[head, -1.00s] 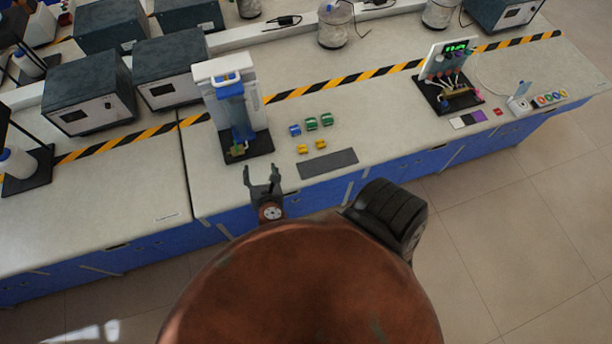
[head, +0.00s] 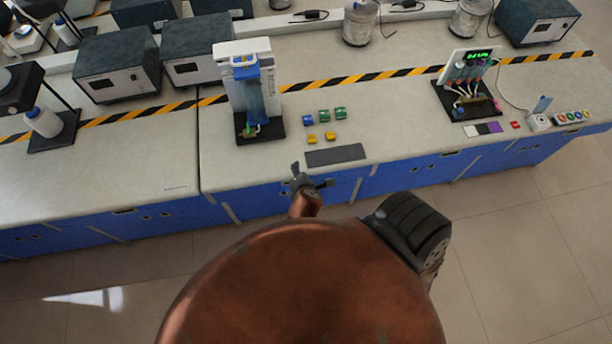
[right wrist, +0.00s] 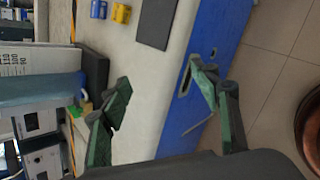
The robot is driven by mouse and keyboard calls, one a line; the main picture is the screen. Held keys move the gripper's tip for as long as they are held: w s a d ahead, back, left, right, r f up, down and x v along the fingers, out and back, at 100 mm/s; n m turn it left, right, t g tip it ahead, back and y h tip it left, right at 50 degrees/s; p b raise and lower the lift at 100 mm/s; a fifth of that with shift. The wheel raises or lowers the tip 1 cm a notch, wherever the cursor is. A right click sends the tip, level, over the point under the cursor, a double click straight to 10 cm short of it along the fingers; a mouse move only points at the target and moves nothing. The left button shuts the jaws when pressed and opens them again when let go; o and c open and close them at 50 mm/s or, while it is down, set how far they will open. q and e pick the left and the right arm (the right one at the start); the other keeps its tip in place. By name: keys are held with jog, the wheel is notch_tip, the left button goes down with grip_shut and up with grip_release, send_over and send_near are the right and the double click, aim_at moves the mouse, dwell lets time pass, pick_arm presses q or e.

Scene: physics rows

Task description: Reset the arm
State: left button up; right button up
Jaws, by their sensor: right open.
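My right gripper (head: 312,177) is open and empty, in front of the bench's front edge and below the dark grey pad in the head view. In the right wrist view its two green-grey fingers (right wrist: 160,80) are spread wide, with bench top and blue cabinet front behind them. The pad (head: 336,155) lies flat near the bench edge and also shows in the right wrist view (right wrist: 157,22). My left gripper is not in view.
A white-and-blue stand (head: 245,90) on a black base is behind the gripper. Small blue, green (head: 340,113) and yellow blocks (head: 330,135) lie beside it. A wired device (head: 468,85) stands at right. The floor (head: 520,250) before the bench is clear.

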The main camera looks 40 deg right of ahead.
jog(key=shift+s, duration=0.1)
dwell(0.5)
jog(key=s+d+f+m+g+y, duration=0.1)
jog(key=s+m+g+y, duration=0.1)
jog(key=s+m, duration=0.5)
jog(key=s+f+m+g+y, duration=0.1)
jog(key=s+m+y, duration=0.2)
jog(key=s+m, duration=0.45)
notch_tip(320, 180, down, 32)
jog(key=s+a+m+g, duration=0.1)
jog(key=a+m+g, duration=0.1)
jog(key=s+f+n+b, duration=0.1)
jog(key=s+f, duration=1.5)
jog(key=s, duration=0.2)
jog(key=shift+s+d+g+y, duration=0.25)
jog(key=shift+d+g+y, duration=0.05)
jog(key=shift+d+g, duration=0.1)
